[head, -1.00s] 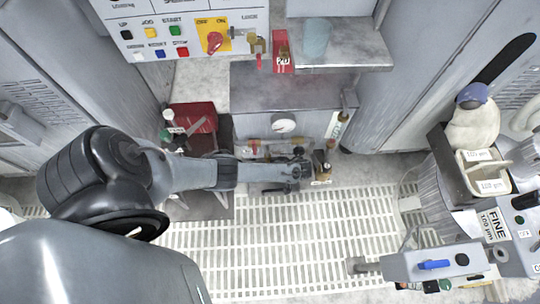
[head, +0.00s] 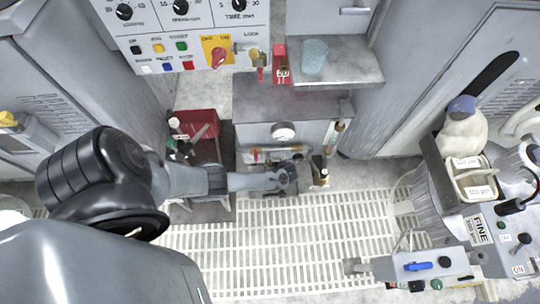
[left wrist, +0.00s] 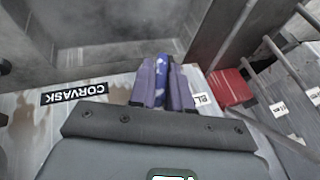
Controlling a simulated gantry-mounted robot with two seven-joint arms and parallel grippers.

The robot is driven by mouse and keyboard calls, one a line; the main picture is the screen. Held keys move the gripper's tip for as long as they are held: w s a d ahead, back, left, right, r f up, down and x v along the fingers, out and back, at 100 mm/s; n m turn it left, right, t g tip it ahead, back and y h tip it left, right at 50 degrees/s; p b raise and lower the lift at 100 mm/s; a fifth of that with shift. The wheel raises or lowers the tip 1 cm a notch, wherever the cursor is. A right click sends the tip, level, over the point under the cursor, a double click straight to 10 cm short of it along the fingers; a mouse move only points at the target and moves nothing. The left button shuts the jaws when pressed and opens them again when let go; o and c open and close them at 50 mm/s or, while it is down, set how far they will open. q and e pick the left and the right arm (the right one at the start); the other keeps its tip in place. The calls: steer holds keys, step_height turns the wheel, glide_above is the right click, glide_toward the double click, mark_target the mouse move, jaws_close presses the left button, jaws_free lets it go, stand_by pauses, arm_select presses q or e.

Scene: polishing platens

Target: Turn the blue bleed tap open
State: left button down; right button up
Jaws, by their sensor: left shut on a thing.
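My left gripper (head: 296,176) reaches in from the left to the front of the low grey cabinet (head: 262,133) with the round gauge. In the left wrist view its two fingers (left wrist: 162,82) are shut on the blue bleed tap (left wrist: 163,72), and only a strip of blue shows between them. A white label starting "BL" (left wrist: 203,98) is just right of the fingers. In the head view the gripper hides the tap. How far the tap is turned cannot be told. My right gripper is not in view.
A pressure gauge (head: 283,132) sits above the gripper. Bottles (head: 320,166) stand close to its right, and a red box (head: 197,124) is to the left. A switch panel (head: 180,40) hangs above. Another blue lever (head: 417,266) is on a grey box at right. The slatted floor (head: 290,245) is clear.

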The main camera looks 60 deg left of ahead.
arm_select(q)
steer(key=shift+s+r+n+t+h+p, duration=0.15)
steer(key=shift+t+h+p, duration=0.1)
steer(key=shift+t+p, duration=0.25)
steer(key=shift+s+f+n+t+h+p, duration=0.15)
steer(key=shift+t+h+p, duration=0.1)
steer(key=shift+t+p, duration=0.2)
steer(key=shift+t+h+p, duration=0.4)
steer(key=shift+t+p, duration=0.2)
steer(key=shift+t, duration=0.15)
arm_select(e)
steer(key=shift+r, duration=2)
arm_select(q)
steer(key=shift+f, duration=0.1)
steer(key=c, duration=1.2)
jaws_free()
steer(key=shift+w, duration=0.1)
steer(key=shift+o, duration=0.2)
